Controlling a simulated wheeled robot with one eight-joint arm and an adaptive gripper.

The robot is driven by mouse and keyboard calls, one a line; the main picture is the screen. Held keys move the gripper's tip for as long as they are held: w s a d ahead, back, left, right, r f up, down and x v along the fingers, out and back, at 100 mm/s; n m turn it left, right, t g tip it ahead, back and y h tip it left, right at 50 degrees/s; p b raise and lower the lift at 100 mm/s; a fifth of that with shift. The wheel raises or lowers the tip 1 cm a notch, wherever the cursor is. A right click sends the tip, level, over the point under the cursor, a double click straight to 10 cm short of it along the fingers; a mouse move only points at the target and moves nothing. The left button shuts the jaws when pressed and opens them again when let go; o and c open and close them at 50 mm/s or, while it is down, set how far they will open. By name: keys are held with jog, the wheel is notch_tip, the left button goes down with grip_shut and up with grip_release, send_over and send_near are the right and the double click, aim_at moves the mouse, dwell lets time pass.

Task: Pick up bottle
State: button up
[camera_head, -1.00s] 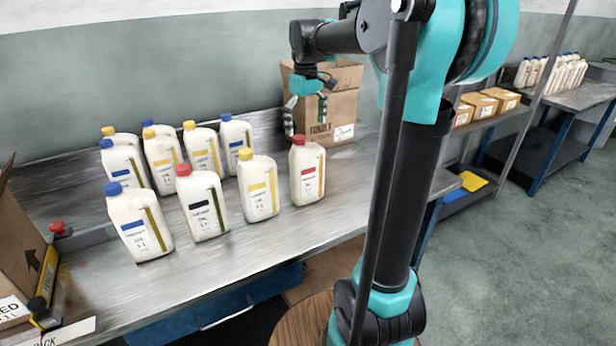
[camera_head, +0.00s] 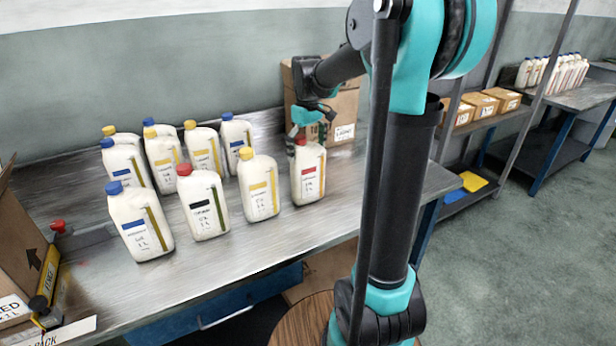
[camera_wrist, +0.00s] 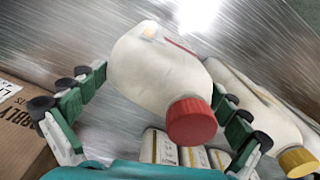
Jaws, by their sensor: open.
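The white bottle with a red cap and red label (camera_head: 308,180) stands at the right end of the front row on the metal table. My gripper (camera_head: 300,142) is at its cap, seen from the head camera. In the wrist view the red-capped bottle (camera_wrist: 158,85) lies between my two spread fingers, which form the open gripper (camera_wrist: 152,105). The left finger is beside the bottle with a gap. The right finger is in the narrow space between this bottle and the yellow-capped bottle (camera_wrist: 255,105). I cannot tell whether that finger touches either bottle.
Several more white bottles stand to the left, including a front yellow-capped one (camera_head: 260,188) and another red-capped one (camera_head: 203,205). A cardboard box (camera_head: 343,108) stands behind my gripper. An open carton (camera_head: 22,255) is at the table's left end. The table front is clear.

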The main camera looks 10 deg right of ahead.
jog(key=c, duration=1.3)
jog(key=shift+r, duration=0.1)
